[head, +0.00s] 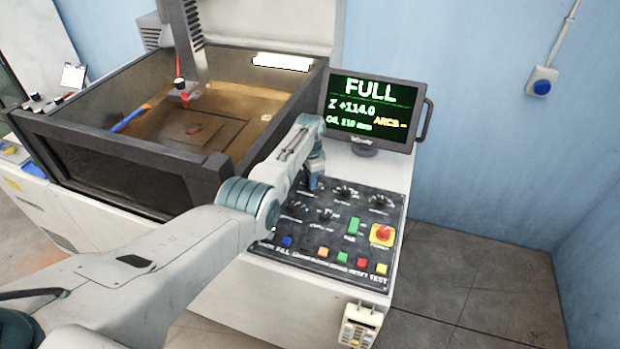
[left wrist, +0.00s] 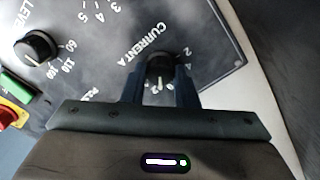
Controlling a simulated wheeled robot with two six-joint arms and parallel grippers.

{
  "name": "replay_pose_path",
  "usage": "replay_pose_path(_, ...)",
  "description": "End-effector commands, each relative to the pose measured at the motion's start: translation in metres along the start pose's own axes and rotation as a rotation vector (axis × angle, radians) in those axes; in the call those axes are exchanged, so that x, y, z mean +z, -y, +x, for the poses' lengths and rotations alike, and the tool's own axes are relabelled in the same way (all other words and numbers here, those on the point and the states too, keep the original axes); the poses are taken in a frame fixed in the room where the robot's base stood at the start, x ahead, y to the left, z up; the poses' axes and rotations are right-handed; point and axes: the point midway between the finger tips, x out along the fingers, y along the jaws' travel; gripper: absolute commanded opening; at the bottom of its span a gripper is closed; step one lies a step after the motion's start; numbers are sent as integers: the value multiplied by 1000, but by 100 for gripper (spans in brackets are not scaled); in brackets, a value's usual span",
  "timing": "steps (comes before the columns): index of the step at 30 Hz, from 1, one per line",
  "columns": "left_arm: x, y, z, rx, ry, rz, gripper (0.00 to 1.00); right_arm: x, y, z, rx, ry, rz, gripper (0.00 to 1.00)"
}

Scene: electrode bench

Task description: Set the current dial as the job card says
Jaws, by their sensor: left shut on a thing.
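The current dial (left wrist: 160,66) is a black knob on the dark control panel, with "CURRENT A" printed beside it in the left wrist view. My left gripper (left wrist: 160,90) is shut on this knob, one finger on each side. Numbers, a 2 and a 4 among them, show next to the knob; its exact setting is too small to tell. In the head view my left gripper (head: 314,184) reaches down to the panel's upper left and hides the knob. A small white card (head: 74,76) is at the far left; its text is unreadable. My right gripper is not in view.
The control panel (head: 290,228) bears other knobs (head: 345,191), coloured buttons and a red stop button (head: 382,234). A monitor (head: 372,110) reading "FULL" and "Z +114.0" stands behind. The dark-walled tank (head: 110,150) lies left of my arm. A handheld pendant (head: 359,327) hangs at the front.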

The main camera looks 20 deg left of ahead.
Motion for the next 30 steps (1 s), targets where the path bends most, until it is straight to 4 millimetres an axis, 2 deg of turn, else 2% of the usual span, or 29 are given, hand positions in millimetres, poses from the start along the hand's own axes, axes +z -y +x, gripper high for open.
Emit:
replay_pose_path(9, -1, 1, -2, -3, -3, 98, 4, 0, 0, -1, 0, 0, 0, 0)
replay_pose_path(23, -1, 1, -2, -3, -3, 111, 4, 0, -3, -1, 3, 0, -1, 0)
replay_pose_path(24, -1, 1, -2, -3, -3, 111, 29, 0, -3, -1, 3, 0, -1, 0)
replay_pose_path(27, -1, 1, -1, -3, -2, 111, 48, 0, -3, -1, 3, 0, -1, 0)
replay_pose_path(30, -1, 0, -1, -2, -2, 111, 48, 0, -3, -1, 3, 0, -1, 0)
